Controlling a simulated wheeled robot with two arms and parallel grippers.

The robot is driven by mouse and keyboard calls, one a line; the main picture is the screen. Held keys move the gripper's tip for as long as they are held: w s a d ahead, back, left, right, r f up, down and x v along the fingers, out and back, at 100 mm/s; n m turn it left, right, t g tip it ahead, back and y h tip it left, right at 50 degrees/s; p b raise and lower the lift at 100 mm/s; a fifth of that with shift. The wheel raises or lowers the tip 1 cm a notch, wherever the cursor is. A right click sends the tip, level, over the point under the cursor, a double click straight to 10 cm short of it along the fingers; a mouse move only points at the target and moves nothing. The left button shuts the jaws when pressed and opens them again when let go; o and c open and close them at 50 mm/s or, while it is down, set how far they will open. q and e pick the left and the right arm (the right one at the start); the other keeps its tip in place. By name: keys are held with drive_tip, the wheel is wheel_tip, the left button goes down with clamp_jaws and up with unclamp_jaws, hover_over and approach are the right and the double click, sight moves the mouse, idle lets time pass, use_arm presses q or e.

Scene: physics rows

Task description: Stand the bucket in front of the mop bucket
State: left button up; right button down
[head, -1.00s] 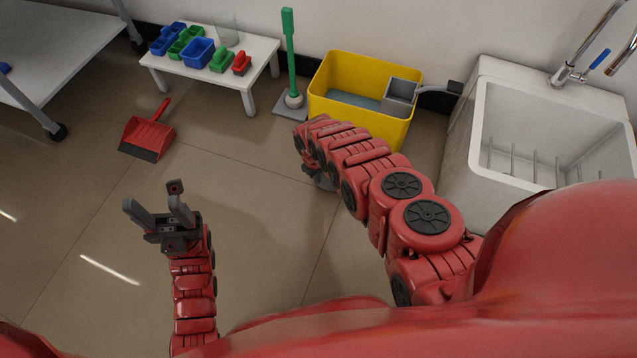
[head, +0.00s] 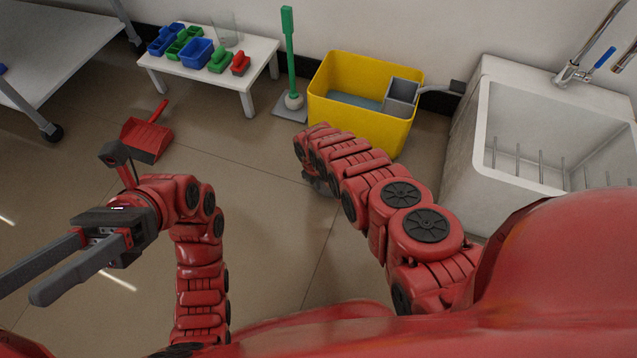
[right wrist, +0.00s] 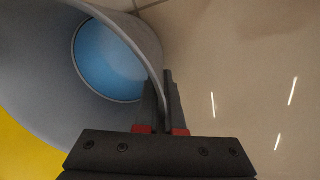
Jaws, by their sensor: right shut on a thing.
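The yellow mop bucket (head: 362,127) with a grey wringer stands against the back wall; yellow also shows at the lower left of the right wrist view (right wrist: 22,148). The grey bucket (right wrist: 40,55), blue inside, fills the upper left of the right wrist view. My right gripper (right wrist: 160,95) is shut on its rim. In the head view my right arm hides most of that hand and the bucket, just in front of the mop bucket. Whether the bucket touches the floor I cannot tell. My left gripper (head: 22,284) is open and empty at the left edge.
A red dustpan (head: 148,140) lies on the floor at left. A low white table (head: 252,74) holds small coloured caddies. The middle floor is clear.

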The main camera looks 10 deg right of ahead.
drive_tip(key=c, duration=1)
unclamp_jaws()
drive_tip(key=shift+c, duration=0.2)
